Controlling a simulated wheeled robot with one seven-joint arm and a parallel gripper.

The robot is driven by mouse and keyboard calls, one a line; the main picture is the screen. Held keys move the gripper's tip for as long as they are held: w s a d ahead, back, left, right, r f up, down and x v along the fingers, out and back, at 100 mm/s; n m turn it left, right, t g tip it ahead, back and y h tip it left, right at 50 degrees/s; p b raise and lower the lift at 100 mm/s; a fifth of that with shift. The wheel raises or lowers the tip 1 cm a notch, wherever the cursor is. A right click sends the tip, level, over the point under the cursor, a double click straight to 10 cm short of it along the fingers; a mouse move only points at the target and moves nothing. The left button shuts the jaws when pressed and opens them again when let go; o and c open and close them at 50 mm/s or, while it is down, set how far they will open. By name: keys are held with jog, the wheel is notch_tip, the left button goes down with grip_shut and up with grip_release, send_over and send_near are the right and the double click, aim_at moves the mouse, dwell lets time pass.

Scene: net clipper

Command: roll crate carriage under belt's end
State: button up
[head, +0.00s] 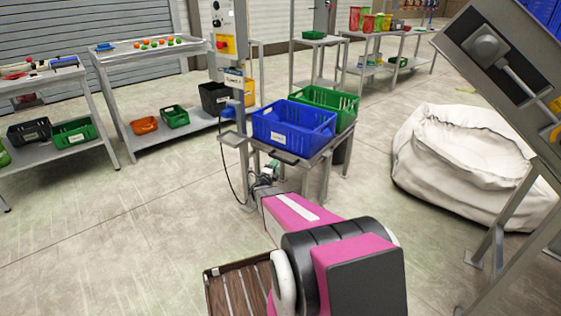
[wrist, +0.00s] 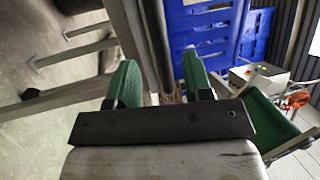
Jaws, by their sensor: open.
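The crate carriage (head: 328,148) is a grey metal stand holding a blue crate (head: 280,136) in front and a green crate (head: 345,104) behind. A dark handle bar (head: 284,158) runs along its near edge. My gripper (head: 268,171) is low at the carriage's near left side, below the top. In the wrist view its green-padded fingers (wrist: 160,82) are apart, with a grey metal bar (wrist: 153,45) passing between or just beyond them; I cannot tell which. The blue crate also shows there (wrist: 215,35). A sloping grey frame (head: 510,75) at the right may be the belt; its end is not clear.
A white bulk bag (head: 465,152) stands right of the carriage. A post with a control box (head: 226,44) rises just behind left. Tables with crates (head: 150,48) stand at the back left. A brown slatted surface (head: 238,290) is in front.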

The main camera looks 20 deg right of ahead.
aim_at(280, 158)
jog(key=x, duration=0.6)
grip_shut()
